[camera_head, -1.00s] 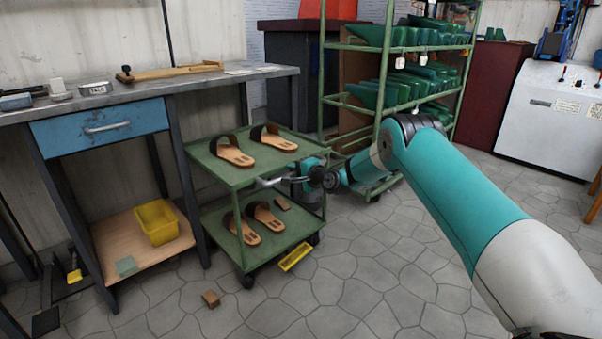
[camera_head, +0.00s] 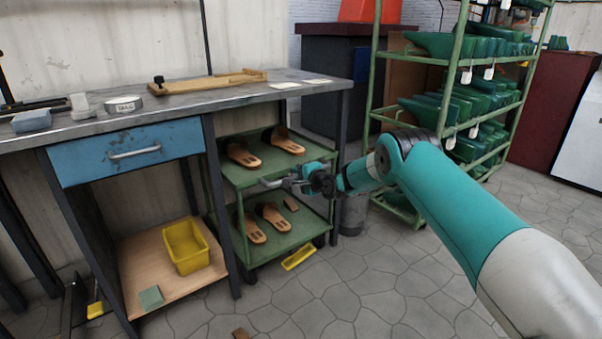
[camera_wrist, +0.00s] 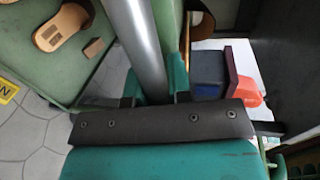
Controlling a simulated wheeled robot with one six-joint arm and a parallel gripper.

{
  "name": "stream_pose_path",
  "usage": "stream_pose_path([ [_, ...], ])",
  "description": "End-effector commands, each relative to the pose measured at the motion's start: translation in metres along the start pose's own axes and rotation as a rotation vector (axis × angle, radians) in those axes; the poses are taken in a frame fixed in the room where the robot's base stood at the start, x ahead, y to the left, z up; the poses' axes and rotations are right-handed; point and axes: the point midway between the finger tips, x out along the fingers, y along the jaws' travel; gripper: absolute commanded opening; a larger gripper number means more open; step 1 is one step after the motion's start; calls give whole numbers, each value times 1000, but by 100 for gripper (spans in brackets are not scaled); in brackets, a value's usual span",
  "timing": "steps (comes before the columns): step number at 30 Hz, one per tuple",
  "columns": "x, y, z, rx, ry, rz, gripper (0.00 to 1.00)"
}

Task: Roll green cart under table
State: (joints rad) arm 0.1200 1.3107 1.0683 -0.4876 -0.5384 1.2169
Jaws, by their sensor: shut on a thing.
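The green two-shelf cart (camera_head: 290,240) stands under the right part of the grey-topped table (camera_head: 215,97), behind its front leg. Its right end is near the table's right legs. Sandals lie on its upper (camera_head: 243,154) and lower (camera_head: 275,216) shelves. My gripper (camera_head: 290,183) is at the cart's front, shut on its metal handle (camera_head: 269,183). In the wrist view the silver handle bar (camera_wrist: 135,35) runs between the fingers (camera_wrist: 155,88). The table leg hides part of the cart's left side.
A blue drawer (camera_head: 128,147) fills the table's left part, above a low wooden shelf (camera_head: 205,282) with a yellow bin (camera_head: 186,246). A green rack (camera_head: 447,140) stands to the right. A grey bin (camera_head: 353,214) is beside the table. Floor in front is mostly clear.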

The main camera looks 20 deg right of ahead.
Motion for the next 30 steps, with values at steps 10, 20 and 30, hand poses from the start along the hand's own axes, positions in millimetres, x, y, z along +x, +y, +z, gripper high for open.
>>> stream_pose_path([
  [10, 2, 0, 6, 2, -4, 1, 0],
  [20, 3, 0, 8, 1, -5, 1, 44],
  [30, 1, -1, 9, 0, -7, 2, 44],
])
